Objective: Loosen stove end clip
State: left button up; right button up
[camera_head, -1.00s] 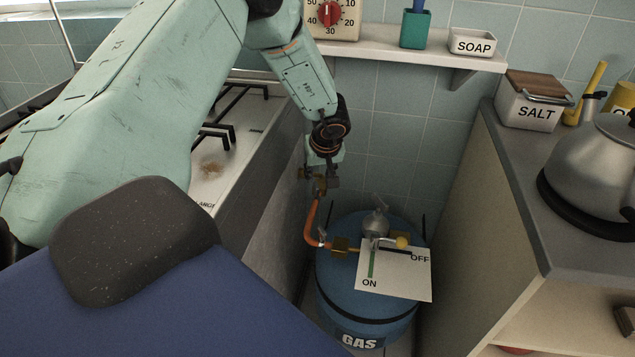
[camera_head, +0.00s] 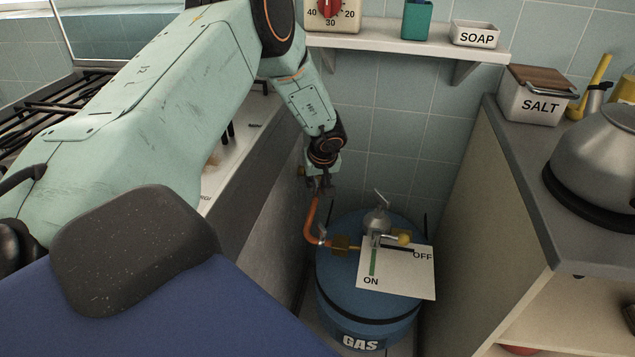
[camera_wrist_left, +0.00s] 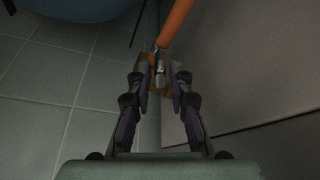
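The orange gas hose (camera_head: 310,219) rises from the gas bottle's fitting to the stove side, where my left gripper (camera_head: 322,185) hides its upper end. In the left wrist view the hose (camera_wrist_left: 177,22) ends at a small metallic clip (camera_wrist_left: 159,70) with brass-coloured metal beside it. My left gripper (camera_wrist_left: 160,80) has its two dark fingers apart, one on each side of the clip. I see no clear grip on it; whether a finger touches it is hard to tell. My right gripper is in neither view.
The blue gas bottle (camera_head: 350,305) stands in the narrow gap between stove and counter. The stove's side wall (camera_head: 262,235) is close to the gripper. A shelf (camera_head: 400,42) runs above.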

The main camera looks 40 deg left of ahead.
pick_arm(q)
grip_shut()
jog(key=shift+w+n+g, duration=0.1)
jog(key=shift+n+g, duration=0.2)
jog(key=shift+n, duration=0.3)
jog(key=shift+w+d+n, duration=0.1)
jog(key=shift+w+n, duration=0.05)
jog(key=shift+n, duration=0.65)
jog(key=shift+w+n+g+y+b, duration=0.2)
jog(key=shift+n+g+b, duration=0.4)
jog(key=shift+n, duration=0.55)
jog(key=shift+w+n+g+y+b, duration=0.15)
jog(key=shift+n+g+b, duration=0.4)
jog(key=shift+n, duration=0.9)
